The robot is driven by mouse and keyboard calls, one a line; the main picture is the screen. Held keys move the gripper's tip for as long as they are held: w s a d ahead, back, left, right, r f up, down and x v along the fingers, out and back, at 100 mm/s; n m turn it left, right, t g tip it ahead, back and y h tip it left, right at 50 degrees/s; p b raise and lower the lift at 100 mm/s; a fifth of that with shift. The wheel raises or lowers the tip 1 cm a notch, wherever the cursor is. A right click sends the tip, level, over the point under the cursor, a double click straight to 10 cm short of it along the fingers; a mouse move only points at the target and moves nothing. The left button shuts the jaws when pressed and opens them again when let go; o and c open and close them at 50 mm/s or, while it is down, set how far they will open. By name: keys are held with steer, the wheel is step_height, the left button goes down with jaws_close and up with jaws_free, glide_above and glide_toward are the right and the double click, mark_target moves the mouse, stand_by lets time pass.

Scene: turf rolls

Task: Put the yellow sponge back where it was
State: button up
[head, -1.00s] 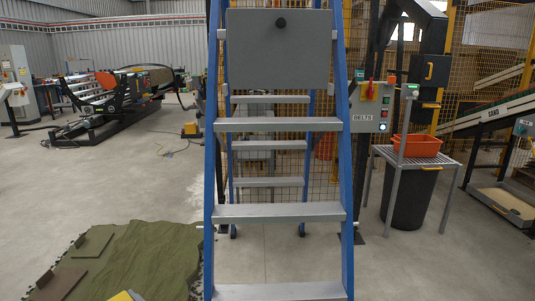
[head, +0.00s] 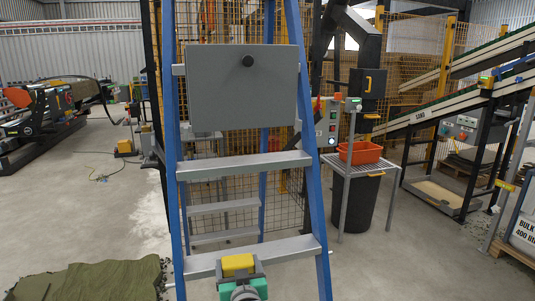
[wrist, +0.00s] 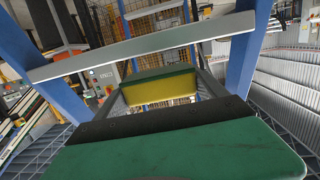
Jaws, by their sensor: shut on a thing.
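The yellow sponge (head: 238,263) is a small block at the bottom of the head view, in front of a low step of the blue stepladder (head: 318,245). My gripper (head: 242,283), with green fingers, is shut on it. In the wrist view the sponge (wrist: 160,92) shows as a yellow band beside a green finger, and the other green finger fills the lower part. The stepladder's rails and a grey step (wrist: 150,48) stand close ahead. I cannot tell whether the sponge touches a step.
Green turf (head: 90,281) lies at the lower left.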

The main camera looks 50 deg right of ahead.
steer(key=s+d+r+m+g+h+p, duration=0.3)
steer(key=s+d+r+p, duration=0.2)
steer(key=s+d+r, duration=0.55)
steer(key=s+d+r+m+g+h+p, duration=0.2)
steer(key=s+d+r+p, duration=0.4)
steer(key=d+r, duration=0.7)
steer(key=w+a+r+n+t+y, duration=0.3)
steer(key=w+a+r, duration=0.25)
steer(key=r, duration=0.25)
steer(key=n+t+y+p, duration=0.3)
steer(key=p, duration=0.3)
glide_toward(268, 157)
steer(key=w+d+r, duration=0.1)
steer(key=w, duration=0.2)
steer(key=w+d+r, duration=0.3)
steer(key=w, duration=0.2)
steer(key=shift+w+d+r, duration=0.2)
steer(key=shift+w+r, duration=0.15)
step_height(268, 157, down, 3)
steer(key=shift+s+f+p, duration=0.1)
steer(key=shift+p, duration=0.25)
steer(key=shift+f, duration=0.4)
steer(key=o, duration=1.3)
